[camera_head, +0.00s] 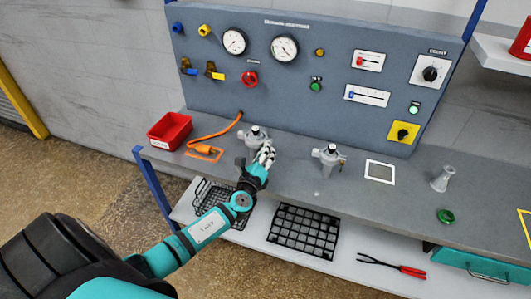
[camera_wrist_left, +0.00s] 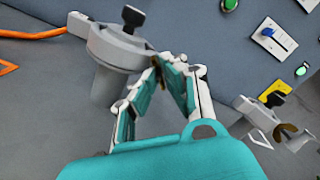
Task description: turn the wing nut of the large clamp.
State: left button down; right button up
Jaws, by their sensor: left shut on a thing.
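A grey fitting (camera_head: 252,134) with a dark knob on top stands on the bench. It fills the upper left of the left wrist view (camera_wrist_left: 110,60). My left gripper (camera_head: 267,152) reaches its right side. In the left wrist view, the fingertips (camera_wrist_left: 163,64) are closed together on a small dark brassy piece, which looks like the wing nut (camera_wrist_left: 155,66) at the fitting's side. The fingers hide most of it and the clamp there. A second, similar fitting (camera_head: 328,156) stands apart to the right, with a brassy wing nut (camera_wrist_left: 285,130) showing. My right gripper is not in view.
A panel (camera_head: 300,85) with gauges and switches rises behind the bench. A red bin (camera_head: 169,131) and an orange hose (camera_head: 215,134) lie left of the fitting. A framed pale square (camera_head: 380,171) lies to the right. Black trays (camera_head: 302,232) sit on the lower shelf.

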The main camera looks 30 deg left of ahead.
pick_arm(q)
jog(key=m, duration=0.4)
jog(key=shift+m, duration=0.3)
jog(key=shift+a+m+p, duration=0.15)
jog(key=shift+m+p, duration=0.2)
jog(key=shift+m, duration=1.65)
jog(key=c, duration=1.5)
grip_release()
jog(key=shift+o, duration=0.2)
jog(key=shift+s, duration=0.1)
jog(key=v, duration=0.8)
